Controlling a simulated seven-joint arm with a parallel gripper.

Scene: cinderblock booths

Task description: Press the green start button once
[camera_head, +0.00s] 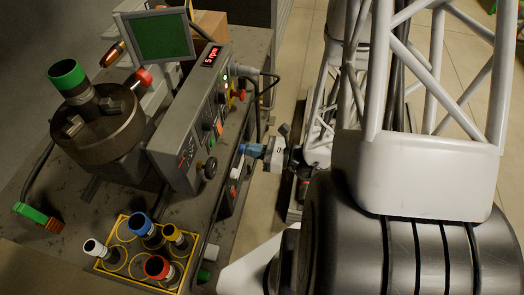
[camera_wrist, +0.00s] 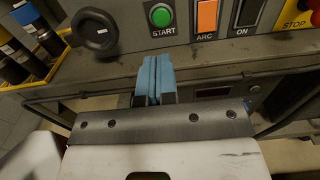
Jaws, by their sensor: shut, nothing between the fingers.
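The green start button (camera_wrist: 160,15) is round, in a dark ring, with a START label below it on the grey control panel (camera_wrist: 120,58). In the head view the button (camera_head: 219,131) shows small on the panel's sloping face. My gripper (camera_wrist: 155,78) is shut and empty, its blue fingertips together. In the wrist view the fingertips are just below the START label, apart from the button. In the head view my gripper (camera_head: 250,150) is right of the panel, out past the bench edge. The fingertips' exact distance from the panel is hard to tell.
An orange ARC switch (camera_wrist: 207,16) and a black ON switch (camera_wrist: 249,12) are right of the button; a yellow STOP plate (camera_wrist: 293,20) is farther right. A black knob (camera_wrist: 95,32) is left. A yellow-rimmed rack (camera_head: 124,267) holds several coloured cylinders. A chuck (camera_head: 100,130) stands behind.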

